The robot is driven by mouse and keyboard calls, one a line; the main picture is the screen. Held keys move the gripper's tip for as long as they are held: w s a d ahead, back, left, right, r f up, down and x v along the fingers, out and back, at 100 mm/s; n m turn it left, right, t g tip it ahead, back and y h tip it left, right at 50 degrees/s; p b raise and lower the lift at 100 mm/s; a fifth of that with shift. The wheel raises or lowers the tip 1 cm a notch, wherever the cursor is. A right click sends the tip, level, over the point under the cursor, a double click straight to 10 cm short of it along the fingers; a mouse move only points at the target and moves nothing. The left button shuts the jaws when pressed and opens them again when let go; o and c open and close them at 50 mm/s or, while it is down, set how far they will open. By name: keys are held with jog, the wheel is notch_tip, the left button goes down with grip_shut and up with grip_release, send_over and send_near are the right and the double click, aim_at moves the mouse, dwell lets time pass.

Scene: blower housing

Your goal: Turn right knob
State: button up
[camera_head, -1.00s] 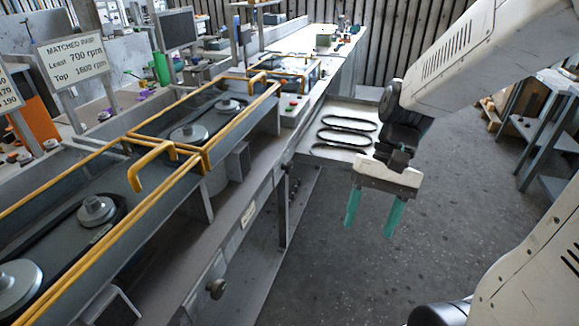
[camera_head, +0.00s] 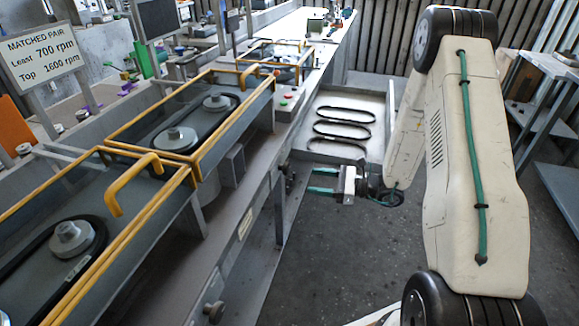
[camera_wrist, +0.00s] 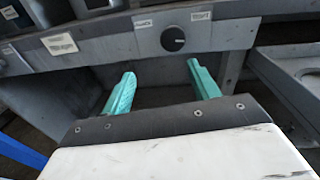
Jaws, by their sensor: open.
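A dark round knob (camera_wrist: 173,38) sits on the grey bench front between two small labels in the wrist view. It lies straight beyond my gripper (camera_wrist: 161,69), whose two teal fingers are open and empty. The fingers are apart from the knob, and it appears slightly above their tips, a little right of midway. In the head view my gripper (camera_head: 310,180) points left toward the bench front. Dark knob-like shapes (camera_head: 288,172) show there just left of the fingertips, small and hard to tell apart. Another knob (camera_head: 213,312) is on the bench front at the bottom.
A grey tray (camera_head: 350,155) holding several black belts sticks out from the bench just beyond my gripper. Yellow-framed covers (camera_head: 180,177) over pulleys line the bench top. A sign (camera_head: 42,55) reads "Matched pair, Least 700 rpm, Top 1600 rpm". The floor (camera_head: 330,270) below is clear.

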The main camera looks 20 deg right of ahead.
aim_at(289, 168)
jog(key=shift+m+t, duration=0.3)
jog(key=shift+t, duration=0.2)
jog(key=x, duration=0.2)
jog(key=w+x, duration=0.1)
jog(key=x, duration=0.2)
jog(key=d+x, duration=0.1)
jog(key=x, duration=0.2)
jog(key=shift+w+a+r, duration=0.15)
jog(key=shift+w+r, duration=0.25)
jog(key=shift+r, duration=0.05)
jog(key=c, duration=1)
